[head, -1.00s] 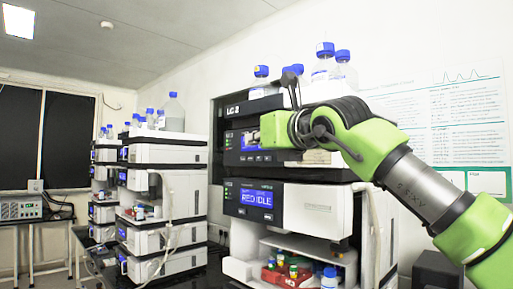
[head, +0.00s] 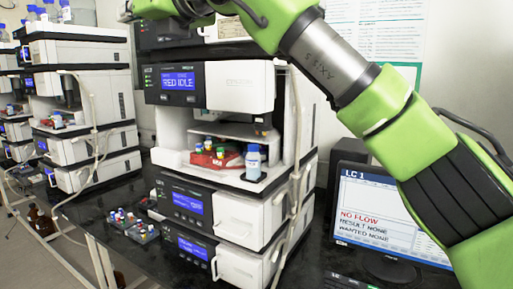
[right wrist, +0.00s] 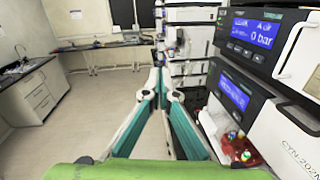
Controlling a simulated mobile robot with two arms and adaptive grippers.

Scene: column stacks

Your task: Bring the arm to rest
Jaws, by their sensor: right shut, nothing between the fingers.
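My right arm (head: 335,65), green with a grey tube section, reaches up and left across the head view in front of the instrument stack. My right gripper (head: 168,8) shows only in part at the top edge of the head view, near the upper modules. In the right wrist view its two fingers (right wrist: 160,72) meet at the tips, with nothing held. They point across open room, with the stack close on the right. My left gripper is in neither view.
The near stack (head: 240,85) has an open bay with a red vial tray (head: 213,158) and a blue-capped bottle (head: 253,160). A monitor (head: 388,220) reading NO FLOW stands at the right. Vial racks (head: 130,228) lie on the dark bench. Other stacks (head: 80,85) stand left.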

